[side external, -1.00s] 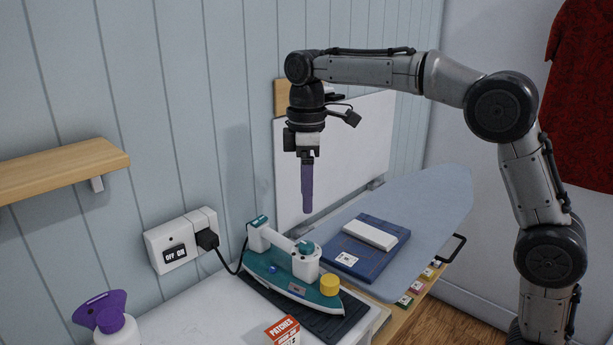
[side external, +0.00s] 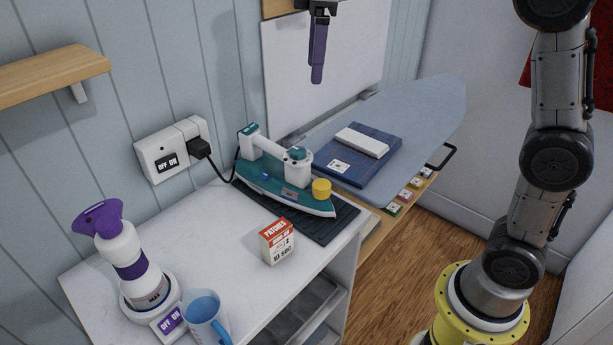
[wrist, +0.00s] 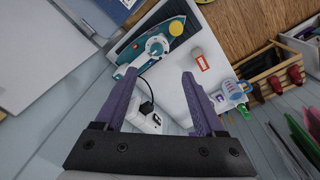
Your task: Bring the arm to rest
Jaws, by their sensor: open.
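My gripper (side external: 317,80) hangs at the top of the side view, its purple fingers pointing down in front of the white panel on the wall. In the wrist view my gripper (wrist: 158,82) shows two purple fingers spread apart with nothing between them. It is well above the work surfaces and touches nothing that I can see. The upper part of my arm is cut off by the top edge of the side view.
A teal iron (side external: 283,182) sits on a dark mat on the white counter (side external: 225,225). A patches box (side external: 277,241), spray bottle (side external: 125,259) and blue-handled jug (side external: 205,316) stand nearby. Folded denim (side external: 350,168) lies on the ironing board (side external: 430,105). A wooden shelf (side external: 50,75) juts out at left.

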